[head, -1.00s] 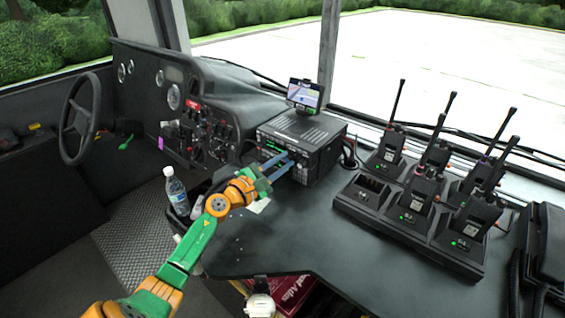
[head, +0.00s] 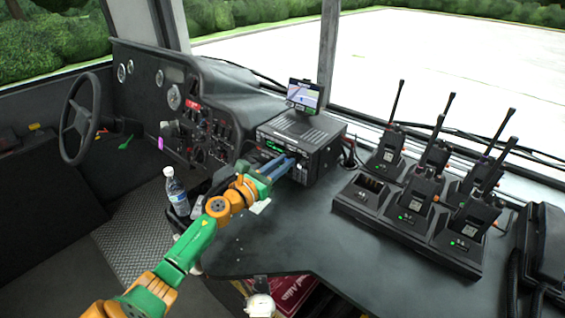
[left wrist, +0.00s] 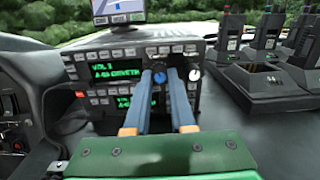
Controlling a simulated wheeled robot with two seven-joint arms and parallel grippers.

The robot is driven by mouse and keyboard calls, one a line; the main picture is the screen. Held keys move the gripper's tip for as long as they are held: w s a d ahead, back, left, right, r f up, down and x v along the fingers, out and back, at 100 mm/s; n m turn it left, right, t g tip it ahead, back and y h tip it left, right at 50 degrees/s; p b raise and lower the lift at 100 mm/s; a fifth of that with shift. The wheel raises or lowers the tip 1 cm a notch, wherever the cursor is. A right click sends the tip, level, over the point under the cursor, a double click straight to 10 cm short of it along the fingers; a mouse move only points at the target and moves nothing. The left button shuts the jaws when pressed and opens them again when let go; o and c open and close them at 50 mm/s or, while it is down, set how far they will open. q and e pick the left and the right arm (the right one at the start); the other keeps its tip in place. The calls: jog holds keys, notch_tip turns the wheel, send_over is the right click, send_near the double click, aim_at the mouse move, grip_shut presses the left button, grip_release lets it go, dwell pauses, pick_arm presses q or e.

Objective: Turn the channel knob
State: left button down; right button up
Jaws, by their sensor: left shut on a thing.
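The radio unit (head: 318,137) stands on the dark counter below a small screen. Its front shows in the left wrist view with green lit displays (left wrist: 118,70) and rows of buttons. My left gripper (head: 287,161) reaches the radio's front from the lower left. No knob label is readable. My right gripper is not in view.
Several handheld radios stand in a charger (head: 405,228) to the right. A water bottle (head: 176,190) stands left of my left arm. The steering wheel (head: 80,118) and dashboard are at the far left. The counter in front of the radio is mostly clear.

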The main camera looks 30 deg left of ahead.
pick_arm(q)
jog(key=n, duration=0.3)
jog(key=shift+n+p, duration=0.3)
jog(key=shift+n, duration=0.1)
jog(key=n, duration=0.3)
jog(key=shift+d+n+p, duration=0.1)
jog(key=shift+n+p, duration=0.2)
jog(key=shift+p, duration=0.05)
jog(key=n+p, duration=0.1)
jog(key=n, duration=0.3)
jog(key=shift+r+y, duration=0.1)
jog(key=shift+y, duration=0.3)
jog(key=n+p, duration=0.1)
jog(key=n, duration=0.2)
jog(key=shift+n, duration=0.3)
jog(key=n+p, duration=0.2)
jog(key=n, duration=0.3)
jog(key=shift+n, duration=0.3)
jog(key=n+p, duration=0.1)
jog(key=n, duration=0.3)
jog(key=shift+y, duration=0.3)
jog(key=shift+n, duration=0.3)
jog(key=c, duration=0.8)
grip_release()
